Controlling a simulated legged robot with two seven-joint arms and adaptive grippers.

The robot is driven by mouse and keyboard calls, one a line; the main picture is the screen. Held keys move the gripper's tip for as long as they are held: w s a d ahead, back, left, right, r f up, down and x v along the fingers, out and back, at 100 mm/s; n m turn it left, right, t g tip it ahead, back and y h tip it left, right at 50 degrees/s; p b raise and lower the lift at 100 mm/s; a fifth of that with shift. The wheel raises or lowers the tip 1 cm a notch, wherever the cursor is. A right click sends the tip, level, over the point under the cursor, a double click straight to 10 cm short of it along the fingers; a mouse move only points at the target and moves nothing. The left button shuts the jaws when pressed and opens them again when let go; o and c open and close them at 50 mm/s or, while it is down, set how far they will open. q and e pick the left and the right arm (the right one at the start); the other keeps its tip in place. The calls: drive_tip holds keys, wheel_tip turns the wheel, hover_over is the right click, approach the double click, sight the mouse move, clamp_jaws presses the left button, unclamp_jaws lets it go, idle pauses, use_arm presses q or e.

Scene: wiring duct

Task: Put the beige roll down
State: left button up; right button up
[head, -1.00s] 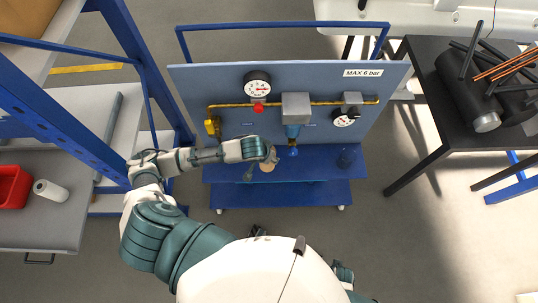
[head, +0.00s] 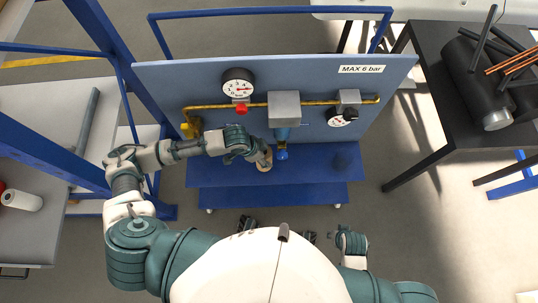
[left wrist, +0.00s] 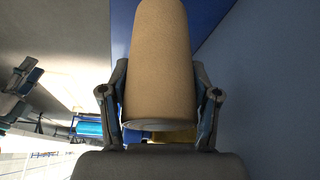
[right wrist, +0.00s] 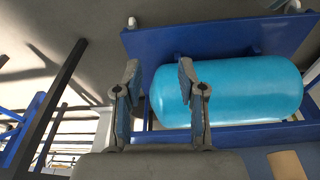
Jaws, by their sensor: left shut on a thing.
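The beige roll (left wrist: 160,65) fills the middle of the left wrist view, between the two fingers of my left gripper (left wrist: 160,95). In the head view my left gripper (head: 262,157) is shut on the roll (head: 265,167), over the blue bench shelf (head: 315,165) in front of the panel. I cannot tell whether the roll touches the shelf. My right gripper (right wrist: 158,76) is open and empty, with the bench's blue tank (right wrist: 235,92) behind its fingers. A beige piece (right wrist: 287,164), probably the roll, shows at that view's lower right corner.
The panel (head: 215,80) carries gauges, a brass pipe and a regulator (head: 284,108), whose blue bowl hangs just right of my left gripper. A blue rack (head: 105,30) stands left. A dark table (head: 440,60) with black cylinders stands right. The shelf's right part is clear.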

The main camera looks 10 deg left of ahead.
use_arm(q)
drive_tip(key=shift+w+d+f, duration=0.15)
drive_tip(key=shift+w+d, duration=0.4)
drive_tip(key=shift+w, duration=0.15)
wheel_tip(320, 180, down, 3)
drive_tip(key=shift+f+b, duration=0.15)
drive_tip(key=shift+b, duration=0.55)
drive_tip(key=shift+a+f, duration=0.1)
use_arm(e)
drive_tip(key=v, duration=0.4)
drive_tip(key=shift+s+r, duration=0.15)
drive_tip(key=shift+r, duration=0.2)
use_arm(q)
drive_tip(key=o, duration=1.2)
drive_tip(key=shift+c, duration=0.2)
